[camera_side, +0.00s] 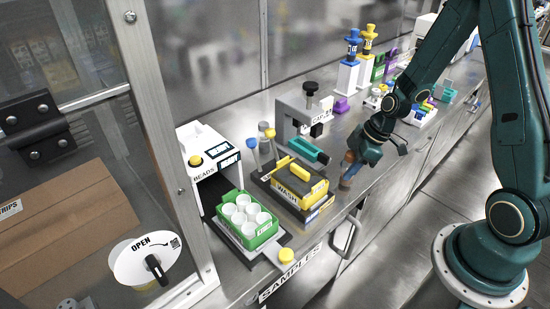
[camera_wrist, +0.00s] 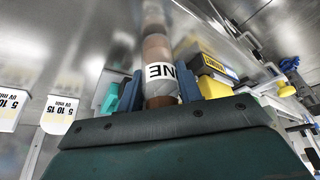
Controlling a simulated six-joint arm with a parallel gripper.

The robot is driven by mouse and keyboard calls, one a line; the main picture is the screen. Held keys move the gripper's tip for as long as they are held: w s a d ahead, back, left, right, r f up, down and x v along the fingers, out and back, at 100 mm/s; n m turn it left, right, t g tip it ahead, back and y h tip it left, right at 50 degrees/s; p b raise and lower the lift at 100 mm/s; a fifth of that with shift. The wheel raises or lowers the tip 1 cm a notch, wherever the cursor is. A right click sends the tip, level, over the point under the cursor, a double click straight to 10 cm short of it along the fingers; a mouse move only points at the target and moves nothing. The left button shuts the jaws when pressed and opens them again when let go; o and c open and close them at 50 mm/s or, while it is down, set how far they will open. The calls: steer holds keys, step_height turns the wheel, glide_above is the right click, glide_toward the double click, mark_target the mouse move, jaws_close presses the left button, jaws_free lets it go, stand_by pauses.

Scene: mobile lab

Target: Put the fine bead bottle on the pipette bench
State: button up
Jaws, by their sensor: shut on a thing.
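The fine bead bottle (camera_wrist: 161,72) is a narrow brown cylinder with a white label, partly readable as "INE", in the wrist view. My gripper (camera_wrist: 158,92) has its blue fingers on either side of the bottle and is shut on it. In the side view my gripper (camera_side: 352,156) points down over the front part of the steel bench, right of the yellow WASH rack (camera_side: 298,184). The bottle (camera_side: 347,170) shows there as a small brownish shape under the fingers. I cannot tell whether its base touches the bench. No sign marks the pipette bench readably.
A grey press-like stand (camera_side: 293,110) with a teal part is behind the rack. A green tray of white cups (camera_side: 275,229) and a white BEADS box (camera_side: 203,150) stand left. Blue- and yellow-topped devices (camera_side: 348,76) stand at the back. Bare steel (camera_side: 345,135) lies between.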

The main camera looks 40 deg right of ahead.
steer(key=shift+f, duration=0.35)
steer(key=shift+f, duration=0.1)
steer(key=o, duration=1)
steer(key=shift+v, duration=6.1)
